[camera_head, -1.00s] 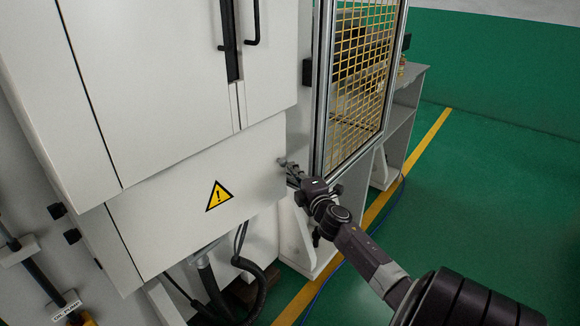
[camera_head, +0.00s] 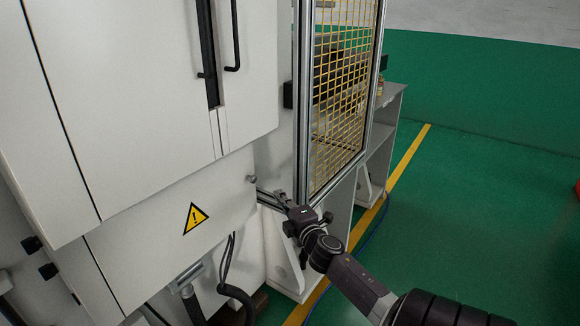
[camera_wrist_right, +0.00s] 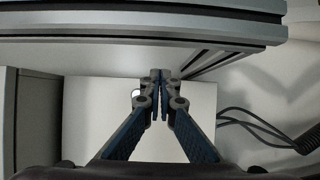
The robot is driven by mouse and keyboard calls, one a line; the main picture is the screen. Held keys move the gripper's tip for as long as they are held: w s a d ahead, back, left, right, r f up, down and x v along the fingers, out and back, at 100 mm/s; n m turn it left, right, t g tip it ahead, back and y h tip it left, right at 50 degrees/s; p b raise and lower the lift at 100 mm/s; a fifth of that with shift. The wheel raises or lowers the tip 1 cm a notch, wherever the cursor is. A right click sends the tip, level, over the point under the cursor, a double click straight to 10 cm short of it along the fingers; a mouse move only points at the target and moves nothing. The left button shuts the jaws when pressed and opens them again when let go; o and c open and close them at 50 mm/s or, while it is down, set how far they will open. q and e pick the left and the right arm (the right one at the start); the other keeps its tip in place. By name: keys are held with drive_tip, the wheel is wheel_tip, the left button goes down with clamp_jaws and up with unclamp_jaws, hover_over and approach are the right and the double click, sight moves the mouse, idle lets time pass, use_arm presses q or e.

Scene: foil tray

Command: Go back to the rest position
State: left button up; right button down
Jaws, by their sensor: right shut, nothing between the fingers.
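My right gripper (camera_head: 268,196) reaches in from the lower right in the head view. Its tips are near the right edge of the white machine cabinet (camera_head: 160,235), beside the foot of the yellow mesh door (camera_head: 345,85). In the right wrist view the right gripper (camera_wrist_right: 159,78) has its two fingers together with nothing between them. Whether it touches the cabinet or the door frame cannot be told. My left gripper is not in view.
The aluminium door frame (camera_wrist_right: 130,48) runs across the top of the right wrist view. Black cables (camera_head: 232,290) hang below the cabinet. A grey shelf unit (camera_head: 378,135) stands behind the mesh door.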

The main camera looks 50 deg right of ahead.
drive_tip(key=v, duration=0.8)
drive_tip(key=s+a+f+m+g+y, duration=0.1)
drive_tip(key=s+a+f+m+g, duration=0.2)
drive_tip(key=f, duration=1)
drive_tip(key=s+a+f+m+g+y, duration=0.15)
drive_tip(key=s+a+f, duration=0.35)
drive_tip(key=f, duration=0.8)
drive_tip(key=s+a+f+m+g+y, duration=0.1)
drive_tip(key=s+a+f+m+g, duration=0.2)
drive_tip(key=f, duration=1)
drive_tip(key=s+a+f+m+g+y, duration=0.1)
drive_tip(key=s+a+f+g, duration=0.1)
drive_tip(key=s+a+f, duration=0.4)
drive_tip(key=s+a+f+m+g+y, duration=0.1)
drive_tip(key=s+a+f+g+y, duration=0.1)
drive_tip(key=s+a+f, duration=0.5)
drive_tip(key=s+a+f+m+g+y, duration=0.1)
drive_tip(key=s+a+f+g, duration=0.2)
drive_tip(key=s+a+f, duration=0.4)
drive_tip(key=s+a, duration=0.3)
drive_tip(key=s, duration=0.6)
drive_tip(key=shift+f+g+p, duration=0.25)
drive_tip(key=shift+g+p, duration=0.1)
drive_tip(key=shift+p, duration=0.05)
drive_tip(key=shift+a, duration=0.1)
